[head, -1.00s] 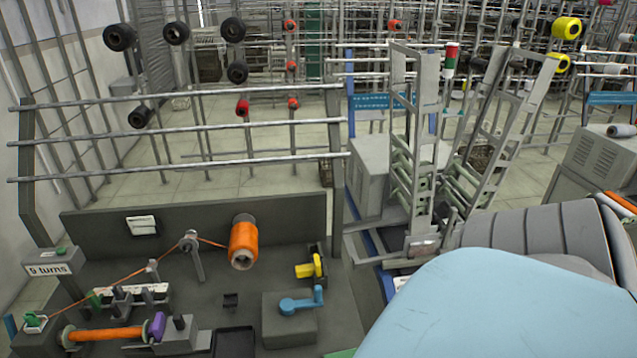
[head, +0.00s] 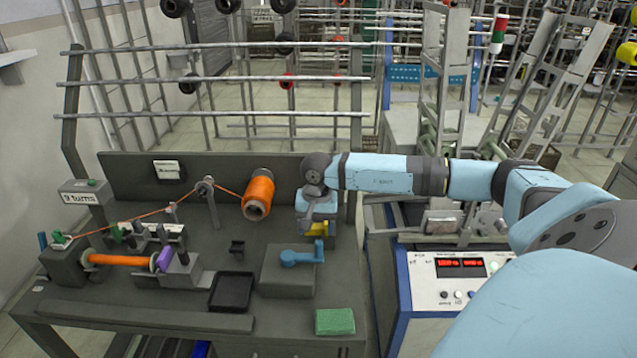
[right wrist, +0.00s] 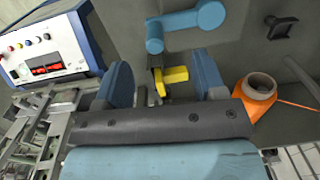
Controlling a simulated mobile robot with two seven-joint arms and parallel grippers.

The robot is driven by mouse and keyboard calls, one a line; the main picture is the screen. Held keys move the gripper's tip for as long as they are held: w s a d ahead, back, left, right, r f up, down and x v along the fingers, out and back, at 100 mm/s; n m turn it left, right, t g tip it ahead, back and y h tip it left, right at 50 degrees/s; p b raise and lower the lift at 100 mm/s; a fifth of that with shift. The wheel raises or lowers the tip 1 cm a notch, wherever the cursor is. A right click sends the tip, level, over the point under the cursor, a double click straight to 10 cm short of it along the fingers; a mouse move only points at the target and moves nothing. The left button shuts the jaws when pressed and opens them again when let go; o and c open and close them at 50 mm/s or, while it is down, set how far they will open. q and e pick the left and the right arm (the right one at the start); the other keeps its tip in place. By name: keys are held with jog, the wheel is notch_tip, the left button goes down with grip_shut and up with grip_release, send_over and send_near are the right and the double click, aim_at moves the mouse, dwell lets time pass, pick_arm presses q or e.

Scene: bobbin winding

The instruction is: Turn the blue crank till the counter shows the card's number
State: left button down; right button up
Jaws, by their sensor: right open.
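The blue crank (head: 303,257) sits on a grey block (head: 288,279) on the bench; it also shows in the right wrist view (right wrist: 186,24). My right gripper (head: 317,228) is open, pointing down behind the crank, over a yellow handle-like piece (head: 322,230). In the right wrist view the yellow piece (right wrist: 172,76) appears between the spread fingers (right wrist: 164,84); contact cannot be told. A "9 turns" sign (head: 80,198) stands at the left. A small white plate (head: 168,170) on the back panel is too small to read. My left gripper is out of view.
An orange spool (head: 258,194) feeds thread to the left past a guide post (head: 207,190). An orange-wound bobbin (head: 118,260) lies at the left. A black tray (head: 231,292) and green pad (head: 335,321) are in front. A control box (head: 460,275) with red digits stands right.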

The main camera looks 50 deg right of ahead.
aim_at(319, 242)
jog(key=shift+d+r, duration=0.15)
jog(key=shift+d, duration=0.45)
jog(key=shift+f+b, duration=1)
jog(key=shift+f, duration=1.1)
jog(key=shift+f+b, duration=0.55)
jog(key=shift+f, duration=0.8)
jog(key=shift+r, duration=0.2)
jog(key=shift+f, duration=0.2)
jog(key=shift+c, duration=0.5)
